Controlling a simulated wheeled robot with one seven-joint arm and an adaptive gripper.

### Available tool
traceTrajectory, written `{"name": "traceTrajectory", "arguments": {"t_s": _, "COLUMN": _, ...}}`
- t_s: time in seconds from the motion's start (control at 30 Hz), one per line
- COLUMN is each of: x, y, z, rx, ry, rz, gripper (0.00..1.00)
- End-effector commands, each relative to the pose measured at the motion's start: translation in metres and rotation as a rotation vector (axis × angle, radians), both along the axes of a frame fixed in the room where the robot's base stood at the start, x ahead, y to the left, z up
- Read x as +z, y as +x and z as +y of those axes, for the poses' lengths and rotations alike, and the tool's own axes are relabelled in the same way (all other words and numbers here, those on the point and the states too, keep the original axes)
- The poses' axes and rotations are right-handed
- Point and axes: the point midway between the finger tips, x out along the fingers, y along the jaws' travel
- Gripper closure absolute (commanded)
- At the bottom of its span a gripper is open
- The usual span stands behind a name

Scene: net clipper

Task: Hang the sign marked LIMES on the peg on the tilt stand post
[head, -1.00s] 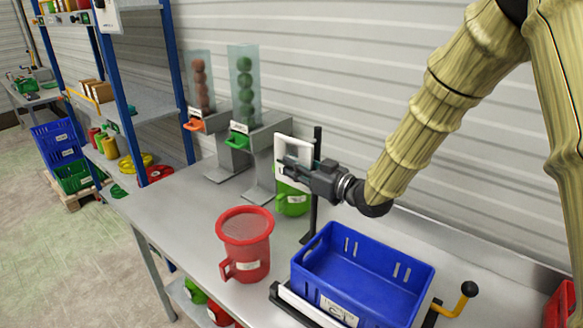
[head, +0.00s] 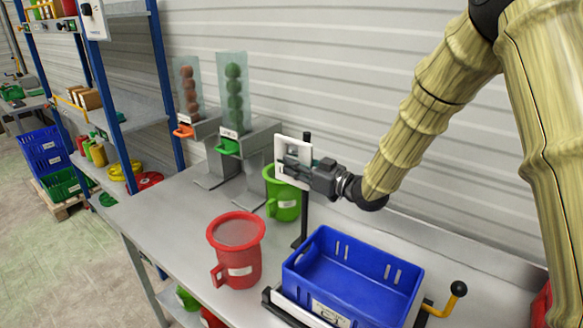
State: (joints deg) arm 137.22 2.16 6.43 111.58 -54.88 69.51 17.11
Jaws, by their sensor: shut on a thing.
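My gripper (head: 297,170) is shut on a white sign (head: 287,152), a flat plate with an opening in it. The face of the sign is partly covered by the fingers, and I cannot read its lettering. The sign is held up beside the top of a thin black post (head: 305,215) behind the blue crate. The gripper and sign overlap the upper post, so the peg is hidden, and I cannot tell whether the sign touches it. The tilt stand (head: 285,308) holds the blue crate (head: 358,313) and has a yellow crank with a black knob (head: 459,289).
A red pitcher (head: 238,268) stands left of the crate, and a green pitcher (head: 284,205) stands behind the post. Two clear dispensers, one with brown balls (head: 189,90) and one with green balls (head: 233,95), stand further back. The left front bench top (head: 165,215) is clear.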

Motion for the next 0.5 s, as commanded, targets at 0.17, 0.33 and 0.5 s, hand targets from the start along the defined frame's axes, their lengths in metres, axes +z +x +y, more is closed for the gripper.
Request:
{"name": "traceTrajectory", "arguments": {"t_s": 0.17, "x": -0.001, "y": 0.006, "z": -0.005, "rx": 0.0, "ry": -0.001, "rz": 0.001, "gripper": 1.0}}
{"name": "traceTrajectory", "arguments": {"t_s": 0.33, "x": -0.007, "y": 0.011, "z": -0.008, "rx": 0.001, "ry": 0.001, "rz": 0.001, "gripper": 1.0}}
{"name": "traceTrajectory", "arguments": {"t_s": 0.5, "x": -0.011, "y": 0.015, "z": -0.011, "rx": 0.0, "ry": 0.001, "rz": 0.001, "gripper": 1.0}}
